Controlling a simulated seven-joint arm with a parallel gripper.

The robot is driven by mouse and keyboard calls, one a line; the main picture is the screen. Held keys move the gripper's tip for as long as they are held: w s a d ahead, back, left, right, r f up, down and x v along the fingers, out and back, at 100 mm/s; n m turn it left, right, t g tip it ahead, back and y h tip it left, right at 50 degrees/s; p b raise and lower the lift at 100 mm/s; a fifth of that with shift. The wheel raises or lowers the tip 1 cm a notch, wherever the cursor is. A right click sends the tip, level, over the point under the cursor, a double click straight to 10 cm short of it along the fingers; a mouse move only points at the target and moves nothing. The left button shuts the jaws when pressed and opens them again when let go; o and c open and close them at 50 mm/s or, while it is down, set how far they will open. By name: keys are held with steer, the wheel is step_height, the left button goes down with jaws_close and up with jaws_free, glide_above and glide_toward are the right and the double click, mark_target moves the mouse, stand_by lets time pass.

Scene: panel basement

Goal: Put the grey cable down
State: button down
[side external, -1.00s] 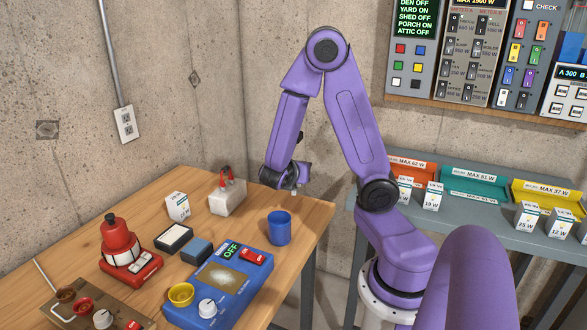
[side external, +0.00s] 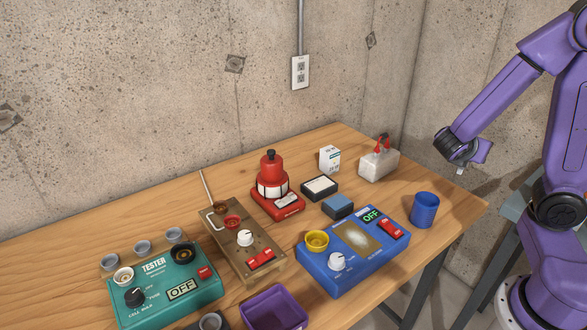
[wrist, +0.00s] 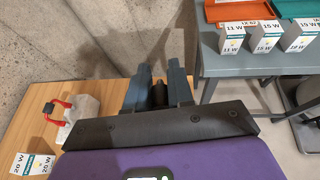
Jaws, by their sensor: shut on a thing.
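My gripper (side external: 463,163) is at the right of the side external view, raised by the back right corner of the wooden table. In the wrist view my gripper (wrist: 160,68) has its two grey fingers close together, shut on a small dark thing (wrist: 160,94). I take this to be the grey cable; only a short piece shows, and the fingers and the wrist hide the rest. A small pale tip shows under the gripper in the side external view. No other grey cable is visible on the table.
The wooden table (side external: 110,238) holds a white block with red clips (side external: 378,165), a blue cup (side external: 425,210), a blue device (side external: 355,262), a red lamp-like device (side external: 272,185) and a green tester (side external: 165,290). A grey bench (wrist: 212,65) with bulb boxes stands right of a gap.

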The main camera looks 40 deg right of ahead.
steer(key=shift+r, duration=0.85)
steer(key=s+a+f+m+g+y, duration=0.55)
steer(key=a+f+m+g, duration=0.25)
steer(key=a+m+g, duration=0.35)
steer(key=w+a+r+m+t+y, duration=0.1)
steer(key=w+a+m+y, duration=0.6)
steer(key=a+m+y, duration=0.25)
steer(key=w+a+r+m+t+y, duration=0.1)
steer(key=w+a+m+t+y, duration=0.1)
steer(key=w+a+m+y, duration=0.65)
steer(key=w+a+r+m+t+y, duration=0.1)
steer(key=w+r+m+t+y, duration=0.2)
steer(key=w+m+t, duration=0.65)
steer(key=w+d+r+m+t+h, duration=0.4)
steer(key=w+d+m+t+h, duration=0.5)
steer(key=w+m, duration=0.3)
steer(key=shift+t+y, duration=0.3)
steer(key=shift+y, duration=0.05)
steer(key=w+f, duration=0.4)
steer(key=f, duration=0.1)
steer(key=w+f, duration=0.4)
steer(key=f, duration=0.1)
steer(key=w+a+f, duration=0.1)
steer(key=w+f, duration=0.4)
steer(key=shift+w, duration=0.1)
steer(key=shift+w+f, duration=0.15)
steer(key=shift+f, duration=1.5)
